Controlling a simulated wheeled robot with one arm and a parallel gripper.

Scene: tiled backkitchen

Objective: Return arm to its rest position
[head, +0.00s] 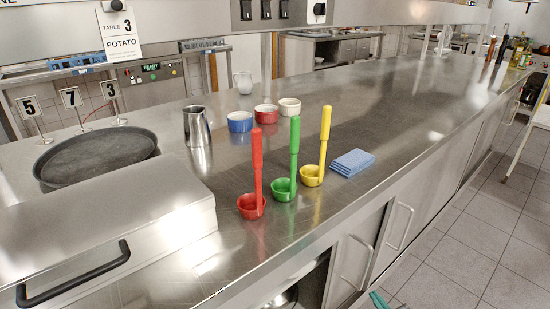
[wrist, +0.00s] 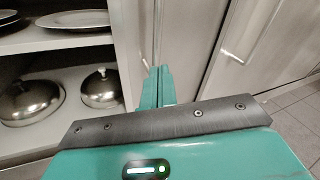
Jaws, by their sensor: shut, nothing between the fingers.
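My gripper (wrist: 157,86) shows in the wrist view, its teal fingers closed together with nothing between them. It is low in front of the counter's cabinet fronts, beside an open shelf compartment. In the head view only a small teal piece of my arm or gripper shows at the bottom edge, right of centre. The rest of my arm is out of view.
The steel counter (head: 390,105) holds red (head: 251,206), green (head: 284,189) and yellow (head: 312,175) ladles, a blue cloth (head: 352,162), a steel jug (head: 196,126) and several small bowls. Domed lids (wrist: 30,101) and plates (wrist: 75,20) sit on shelves.

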